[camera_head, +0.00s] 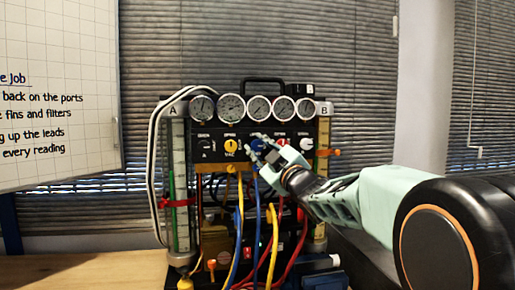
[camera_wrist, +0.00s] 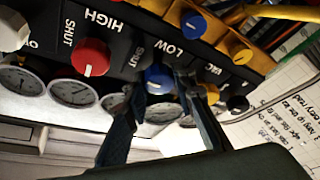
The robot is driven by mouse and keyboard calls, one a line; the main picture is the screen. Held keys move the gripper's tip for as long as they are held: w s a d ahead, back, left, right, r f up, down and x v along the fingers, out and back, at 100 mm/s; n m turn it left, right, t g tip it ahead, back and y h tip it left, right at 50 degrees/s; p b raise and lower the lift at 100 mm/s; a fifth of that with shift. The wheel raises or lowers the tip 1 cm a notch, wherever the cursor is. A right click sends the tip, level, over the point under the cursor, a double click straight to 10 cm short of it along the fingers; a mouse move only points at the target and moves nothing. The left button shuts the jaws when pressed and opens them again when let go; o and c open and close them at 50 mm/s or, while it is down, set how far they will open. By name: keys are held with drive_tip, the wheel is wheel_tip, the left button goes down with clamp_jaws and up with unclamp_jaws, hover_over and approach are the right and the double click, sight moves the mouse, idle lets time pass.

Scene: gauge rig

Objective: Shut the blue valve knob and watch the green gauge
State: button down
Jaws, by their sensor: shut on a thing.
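The blue valve knob (camera_head: 257,145) is on the dark front panel of the gauge rig, below a row of round dials. It shows larger in the wrist view (camera_wrist: 158,77), under the label LOW. My gripper (camera_head: 261,150) reaches in from the right, its fingers on either side of the knob; the wrist view shows my gripper (camera_wrist: 162,90) shut on it. The dials, such as the middle one (camera_head: 258,107), have pale faces and silver rims; I cannot pick out a green one. Their readings are too small to read.
A red knob (camera_wrist: 90,57) and a yellow knob (camera_head: 231,146) flank the blue knob. A white knob (camera_head: 306,144) is farther right. Blue, yellow and red hoses hang below the panel. A sight tube with a green column (camera_head: 172,185) stands at left. A whiteboard (camera_head: 60,95) is far left.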

drive_tip(key=c, duration=1.6)
unclamp_jaws()
drive_tip(key=v, duration=1.2)
